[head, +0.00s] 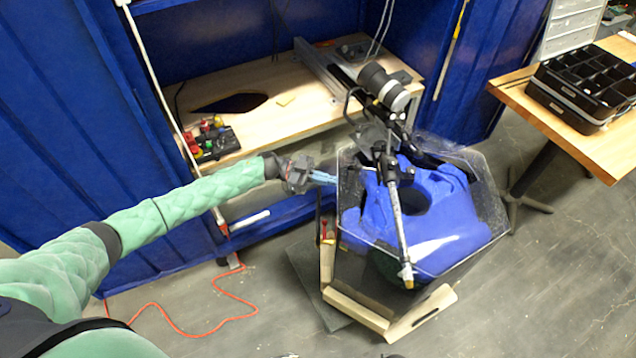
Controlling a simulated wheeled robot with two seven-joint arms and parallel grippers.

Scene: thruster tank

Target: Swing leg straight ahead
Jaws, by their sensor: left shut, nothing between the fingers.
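A clear-walled tank (468,262) with a blue inside stands on the floor right of centre. A thruster unit with a black and grey motor (385,87) is mounted at its back edge. A slim grey leg (398,222) runs from the unit down across the tank's opening, toward the front, and ends in a brownish tip. My left gripper (330,179) reaches in from the left at the tank's upper left edge. Its bluish fingers are shut and empty, left of the leg and apart from it. Whether they touch the tank wall I cannot tell. My right gripper is not in view.
A wooden workbench (300,100) inside blue walls stands behind, with a control box with coloured buttons (211,138) on it. A wooden table (590,150) with a black organizer tray (585,85) is at right. An orange cord (200,333) lies on the floor at left.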

